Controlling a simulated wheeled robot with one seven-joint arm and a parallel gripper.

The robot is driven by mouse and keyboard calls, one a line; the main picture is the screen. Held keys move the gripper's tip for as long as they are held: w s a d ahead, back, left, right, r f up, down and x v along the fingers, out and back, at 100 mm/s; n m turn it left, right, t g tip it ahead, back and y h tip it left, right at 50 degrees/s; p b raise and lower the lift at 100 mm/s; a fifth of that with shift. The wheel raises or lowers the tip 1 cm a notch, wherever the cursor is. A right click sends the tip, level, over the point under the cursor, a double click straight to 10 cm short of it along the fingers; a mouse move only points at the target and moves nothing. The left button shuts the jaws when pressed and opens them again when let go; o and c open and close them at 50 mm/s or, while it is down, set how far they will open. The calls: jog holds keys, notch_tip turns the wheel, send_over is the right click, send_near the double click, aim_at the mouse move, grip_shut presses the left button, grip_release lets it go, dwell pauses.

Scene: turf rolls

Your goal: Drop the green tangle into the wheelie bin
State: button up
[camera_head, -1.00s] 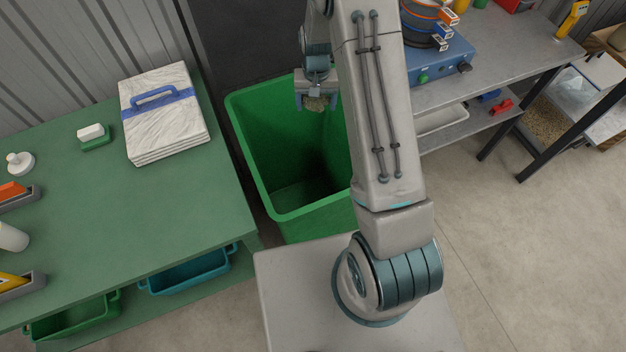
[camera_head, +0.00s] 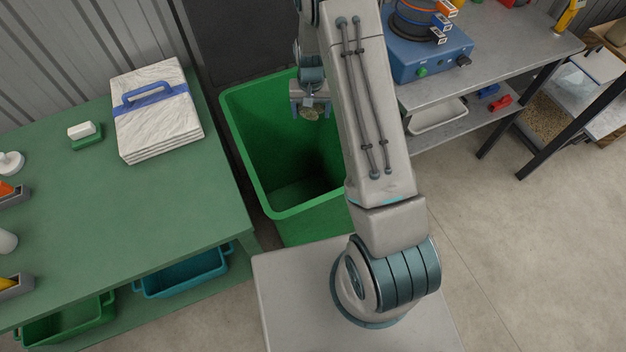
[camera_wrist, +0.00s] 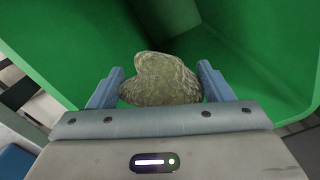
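The green tangle (camera_wrist: 160,80) is a rough, olive-green clump. It fills the gap between the two blue fingers of my gripper (camera_wrist: 162,84), touching both, so the gripper is shut on it. In the head view the tangle (camera_head: 311,113) shows just under my gripper (camera_head: 310,110). The wheelie bin (camera_head: 285,210) is a green, open-topped bin in the middle of the head view, between the two benches. My gripper is over the far part of its opening. Green bin walls (camera_wrist: 250,50) surround the tangle in the wrist view. My arm hides the bin's right side.
A green bench (camera_head: 120,210) on the left holds a white stack with a blue handle (camera_head: 158,112). A grey bench (camera_head: 490,60) on the right carries a blue device (camera_head: 430,55). The floor at lower right is clear.

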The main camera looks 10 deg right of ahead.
jog(key=o, duration=0.5)
jog(key=shift+r, duration=0.1)
notch_tip(320, 180, up, 14)
jog(key=b, duration=0.2)
dwell(0.4)
